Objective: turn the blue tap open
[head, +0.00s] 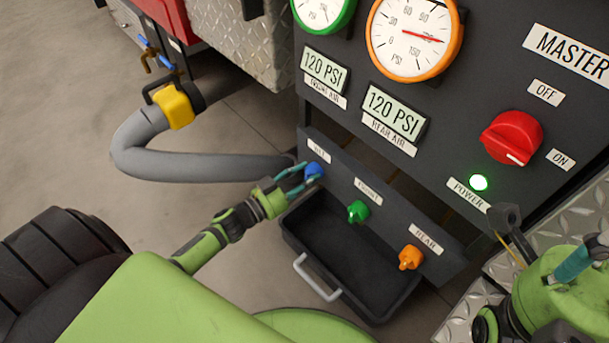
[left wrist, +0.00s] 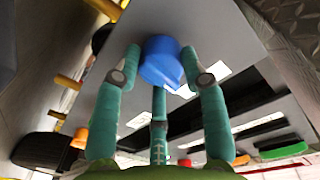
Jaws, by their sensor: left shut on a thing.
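The blue tap (head: 313,170) is a small round knob on the low sloping strip of the dark panel, under a white label. My left gripper (head: 298,179) is shut on it, its teal fingers around the knob from the left. In the left wrist view, the blue tap (left wrist: 162,62) sits between the fingertips of the gripper (left wrist: 160,72), with a third finger below. My right gripper (head: 574,264) shows only partly at the lower right, with a teal finger visible; its jaws cannot be made out.
A green tap (head: 358,211) and an orange tap (head: 410,257) sit along the same strip. A black tray (head: 345,262) with a pale handle lies below. A grey hose (head: 205,167) with a yellow coupling is at the left. A red switch (head: 511,137) is on the panel.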

